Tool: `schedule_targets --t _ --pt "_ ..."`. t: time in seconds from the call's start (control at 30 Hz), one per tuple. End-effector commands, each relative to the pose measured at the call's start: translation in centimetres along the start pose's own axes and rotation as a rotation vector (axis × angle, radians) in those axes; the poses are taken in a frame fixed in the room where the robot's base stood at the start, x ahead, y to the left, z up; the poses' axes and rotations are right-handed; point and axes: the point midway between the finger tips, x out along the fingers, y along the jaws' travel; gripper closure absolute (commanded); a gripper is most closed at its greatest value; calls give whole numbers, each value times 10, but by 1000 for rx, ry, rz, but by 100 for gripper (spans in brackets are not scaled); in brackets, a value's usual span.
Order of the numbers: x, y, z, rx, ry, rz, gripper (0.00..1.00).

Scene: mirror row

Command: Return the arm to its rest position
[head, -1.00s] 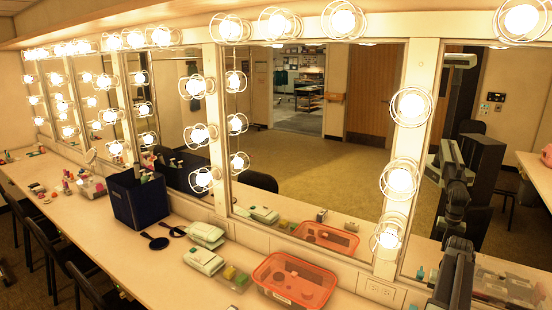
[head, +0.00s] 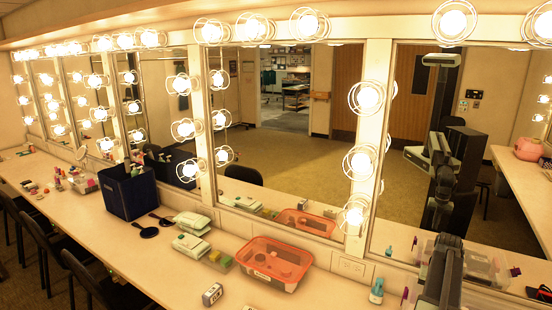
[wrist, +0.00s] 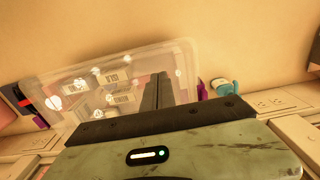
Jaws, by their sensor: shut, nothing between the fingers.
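My arm (head: 440,275) rises at the lower right of the head view, over the counter and in front of the mirror. The tip of my gripper does not show clearly there. In the wrist view my gripper (wrist: 160,82) shows as two dark fingers side by side, shut and holding nothing. Behind the fingers is a clear plastic box (wrist: 75,72) with labelled packets in it; I cannot tell the gap between them. My arm's reflection (head: 443,190) shows in the right mirror.
A long counter (head: 190,285) runs under lit mirrors. An orange tray (head: 262,272), a dark blue bin (head: 128,195) and green-and-white packs (head: 190,246) stand on it. A teal bottle (head: 377,292) is left of my arm. Dark chairs (head: 90,285) line the left front.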

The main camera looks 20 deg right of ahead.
Motion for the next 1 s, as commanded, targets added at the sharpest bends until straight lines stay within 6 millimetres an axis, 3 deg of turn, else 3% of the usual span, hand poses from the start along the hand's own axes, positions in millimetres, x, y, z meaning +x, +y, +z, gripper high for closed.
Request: schedule_targets --t 0.07,0.33,0.57,0.77,0.87,1.0 --pt "0 0 0 0 0 0 100" --pt "4 -54 -4 -80 0 0 100" --pt "10 -130 4 -191 0 0 100" --pt "16 -229 38 -343 0 0 100" --pt "22 -299 78 -459 0 0 100" --pt "30 -393 158 -641 0 0 100"
